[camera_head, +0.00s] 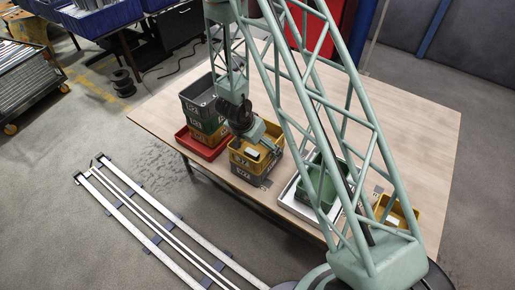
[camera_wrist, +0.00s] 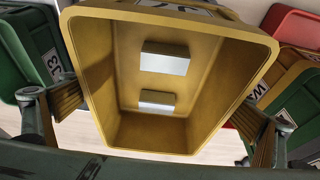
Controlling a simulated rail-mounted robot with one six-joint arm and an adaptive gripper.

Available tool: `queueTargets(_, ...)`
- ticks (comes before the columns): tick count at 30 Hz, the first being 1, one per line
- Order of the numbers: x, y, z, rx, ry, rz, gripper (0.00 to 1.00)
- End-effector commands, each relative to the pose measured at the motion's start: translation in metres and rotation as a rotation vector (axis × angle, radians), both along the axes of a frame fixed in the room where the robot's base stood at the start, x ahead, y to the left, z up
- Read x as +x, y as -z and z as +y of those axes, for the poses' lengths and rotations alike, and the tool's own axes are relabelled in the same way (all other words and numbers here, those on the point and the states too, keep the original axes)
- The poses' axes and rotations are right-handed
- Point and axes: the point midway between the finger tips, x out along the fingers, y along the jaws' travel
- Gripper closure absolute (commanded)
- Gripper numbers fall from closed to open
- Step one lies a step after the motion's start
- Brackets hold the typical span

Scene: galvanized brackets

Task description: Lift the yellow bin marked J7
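A yellow bin (camera_head: 256,157) stands on top of a grey bin (camera_head: 250,177) at the table's front edge. In the wrist view the yellow bin (camera_wrist: 215,75) fills the middle, its opening towards the camera, with two pale blocks inside. A white label at its top edge is partly cut off, so I cannot read it fully. My gripper (camera_wrist: 162,112) has one finger on each side of this bin. The pads lie close against its side walls below the rim. The rim hides whether they press on it. My gripper also shows over the bin in the head view (camera_head: 259,148).
A stack of grey and green bins (camera_head: 200,120) with a red one (camera_head: 202,147) below stands to the left. Another yellow bin (camera_head: 407,213) stands near the right front. The table's back (camera_head: 405,115) is clear.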

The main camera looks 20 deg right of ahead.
Motion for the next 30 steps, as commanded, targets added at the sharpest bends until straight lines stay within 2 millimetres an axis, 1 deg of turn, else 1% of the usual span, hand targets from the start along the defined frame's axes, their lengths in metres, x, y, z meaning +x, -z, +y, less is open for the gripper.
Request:
queueTargets(1, 0.000, 0.000, 0.000, 0.000, 0.000, 0.000, 0.05)
queueTargets(7, 0.000, 0.000, 0.000, 0.000, 0.000, 0.000, 0.23)
queueTargets(19, 0.000, -0.004, 0.000, 0.000, 0.000, -0.001, 0.23)
queueTargets(30, 0.001, -0.025, 0.000, 0.000, 0.001, -0.002, 0.23)
